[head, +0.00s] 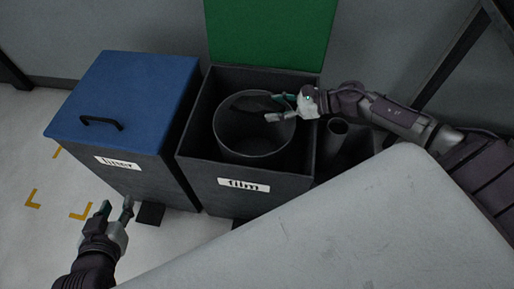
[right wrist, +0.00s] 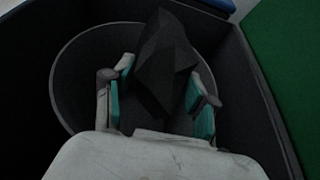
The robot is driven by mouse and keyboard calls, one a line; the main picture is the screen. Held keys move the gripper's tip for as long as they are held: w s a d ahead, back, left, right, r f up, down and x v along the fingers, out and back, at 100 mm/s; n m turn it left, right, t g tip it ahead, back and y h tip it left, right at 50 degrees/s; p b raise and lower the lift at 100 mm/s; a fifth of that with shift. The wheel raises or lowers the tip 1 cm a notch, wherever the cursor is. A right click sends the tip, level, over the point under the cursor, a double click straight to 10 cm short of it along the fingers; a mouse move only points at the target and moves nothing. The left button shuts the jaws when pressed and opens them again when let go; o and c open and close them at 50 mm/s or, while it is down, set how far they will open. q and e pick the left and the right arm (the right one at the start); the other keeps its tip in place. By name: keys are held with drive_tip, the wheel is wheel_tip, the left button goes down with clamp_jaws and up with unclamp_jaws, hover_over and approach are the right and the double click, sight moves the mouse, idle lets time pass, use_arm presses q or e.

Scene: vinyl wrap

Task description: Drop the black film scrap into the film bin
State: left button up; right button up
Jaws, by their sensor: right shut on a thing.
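The film bin (head: 243,185) is a dark box labelled "film", with its green lid (head: 270,32) raised. A round dark inner bucket (head: 254,152) sits inside it. My right gripper (head: 281,107) is over the bucket, shut on the black film scrap (head: 256,103). In the right wrist view the crumpled, faceted scrap (right wrist: 165,58) sits between the teal finger pads of my right gripper (right wrist: 160,95), with the bucket's round rim (right wrist: 60,75) around it. My left gripper (head: 116,207) is open and empty, low at the left in front of the blue-lidded bin.
Dark tubes (head: 338,140) stand to the right. A pale grey surface (head: 330,235) fills the front right. Floor at left is clear, with yellow marks.

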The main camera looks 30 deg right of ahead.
drive_tip(key=shift+f, duration=0.1)
idle(0.3)
drive_tip(key=o, duration=1.2)
drive_tip(key=shift+v, duration=6)
drive_tip(key=shift+d, duration=0.1)
